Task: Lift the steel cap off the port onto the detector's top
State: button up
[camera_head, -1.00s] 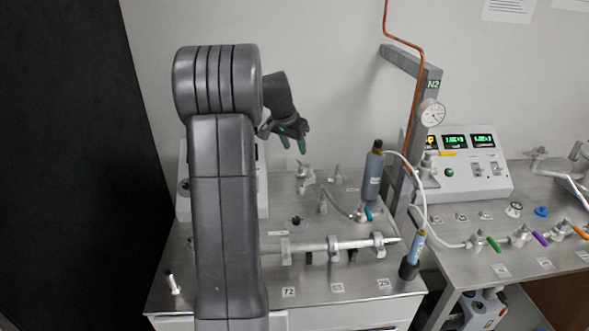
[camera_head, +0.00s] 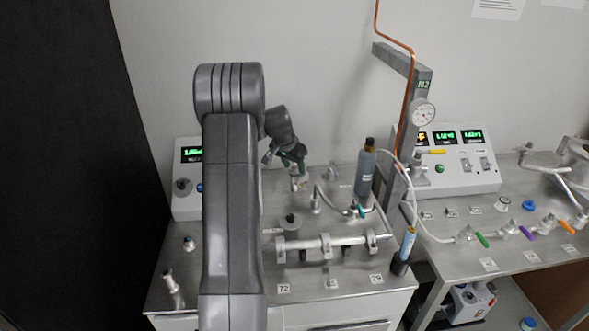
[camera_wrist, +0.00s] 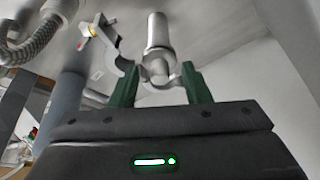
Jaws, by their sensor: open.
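My gripper (camera_head: 286,160) is open at the back of the steel bench top, right at a small upright steel fitting (camera_head: 297,183). In the wrist view my green fingers (camera_wrist: 159,74) stand either side of a rounded steel end piece (camera_wrist: 157,72) on a pale steel tube (camera_wrist: 158,32). I take this piece for the cap on the port, but cannot tell where cap and port meet. A hooked steel clamp (camera_wrist: 105,45) hangs beside it, left of the tube. The detector seems to be the steel-topped unit (camera_head: 240,300); my arm hides part of its top.
A clamped steel tube line (camera_head: 330,243) crosses the top in front. A display box (camera_head: 187,182) stands left, partly hidden. The N2 post (camera_head: 407,110) rises at right.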

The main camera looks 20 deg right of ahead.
grip_shut()
